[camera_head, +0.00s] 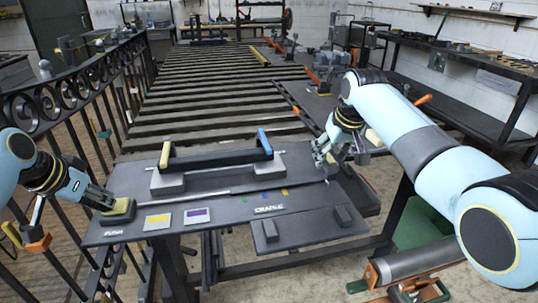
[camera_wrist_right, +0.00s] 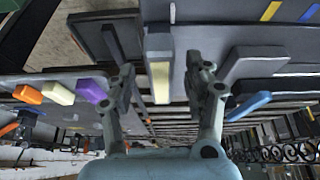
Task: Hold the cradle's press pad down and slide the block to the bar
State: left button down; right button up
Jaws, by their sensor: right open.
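The press pad (camera_head: 122,211), dark with an olive-yellow edge, sits at the left end of the dark board. My left gripper (camera_head: 104,200) has its fingertips at the pad, seemingly touching it; whether its fingers are parted is unclear. A dark bar (camera_head: 215,154) with a yellow left end and a blue right end stands on two grey supports. My right gripper (camera_head: 327,157) is open at the board's right end. In the right wrist view, a grey block (camera_wrist_right: 158,45) with a pale yellow strip lies between its parted fingers (camera_wrist_right: 163,85).
The board (camera_head: 225,230) carries a yellow card (camera_head: 157,221), a purple card (camera_head: 197,215) and a CRADLE label. A plate with two dark stubs (camera_head: 270,232) lies at its front edge. A black scroll railing (camera_head: 85,85) runs along the left. A roller (camera_head: 415,262) stands front right.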

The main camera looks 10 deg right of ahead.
jog(key=shift+x, duration=0.95)
grip_shut()
